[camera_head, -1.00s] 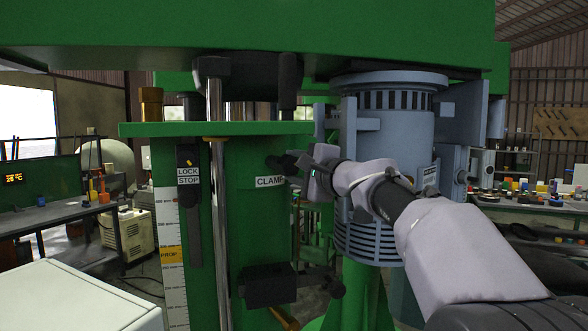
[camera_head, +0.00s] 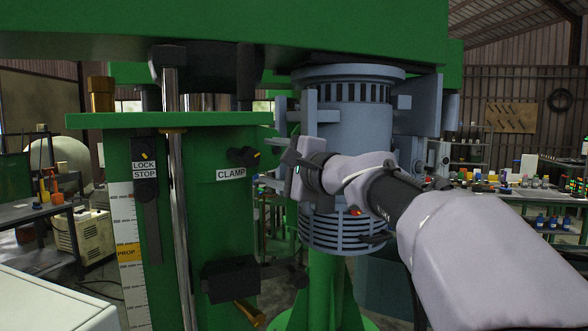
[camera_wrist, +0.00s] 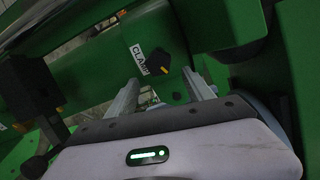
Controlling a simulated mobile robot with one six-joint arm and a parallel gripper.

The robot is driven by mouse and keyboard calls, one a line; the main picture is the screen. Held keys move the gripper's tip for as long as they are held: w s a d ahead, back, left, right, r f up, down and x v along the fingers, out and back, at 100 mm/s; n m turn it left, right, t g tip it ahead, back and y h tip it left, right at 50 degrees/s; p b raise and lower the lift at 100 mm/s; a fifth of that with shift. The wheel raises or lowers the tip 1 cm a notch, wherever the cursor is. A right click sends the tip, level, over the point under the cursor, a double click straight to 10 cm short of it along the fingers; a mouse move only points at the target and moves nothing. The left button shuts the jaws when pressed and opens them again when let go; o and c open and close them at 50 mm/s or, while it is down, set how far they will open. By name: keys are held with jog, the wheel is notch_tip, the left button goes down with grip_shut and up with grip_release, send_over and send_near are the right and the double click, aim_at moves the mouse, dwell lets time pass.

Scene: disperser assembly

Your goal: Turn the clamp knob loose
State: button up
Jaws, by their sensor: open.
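The clamp knob (camera_head: 241,156) is black with a yellow-orange mark. It sits on the green column just above the white CLAMP label (camera_head: 231,174). In the wrist view the clamp knob (camera_wrist: 155,63) shows beside its label, beyond the fingers. My gripper (camera_head: 288,160) is to the right of the knob in the head view, with a gap between them. In the wrist view my gripper (camera_wrist: 163,90) has its two grey fingers spread apart with nothing between them. The exact depth from fingertips to knob is hard to tell.
A LOCK STOP lever (camera_head: 150,205) is at the column's left. A black block (camera_head: 232,279) with a side handle juts out below the knob. A green beam (camera_head: 230,35) spans overhead. A blue-grey motor (camera_head: 350,120) stands behind my gripper.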

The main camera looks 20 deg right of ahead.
jog(key=v, duration=1)
jog(key=s+a+f+n+g, duration=0.35)
jog(key=s+a+f, duration=0.3)
jog(key=f, duration=0.35)
jog(key=s+a+f+n+g, duration=0.35)
jog(key=s+a+f, duration=0.3)
jog(key=f, duration=0.35)
jog(key=s+d+f+n+g+h, duration=0.2)
jog(key=s+f+n+g+h, duration=0.1)
jog(key=s+f, duration=1)
jog(key=shift+s+f+n+g+h+p, duration=0.15)
jog(key=shift+f+n+g+h+p, duration=0.2)
jog(key=shift+f+n+g, duration=0.4)
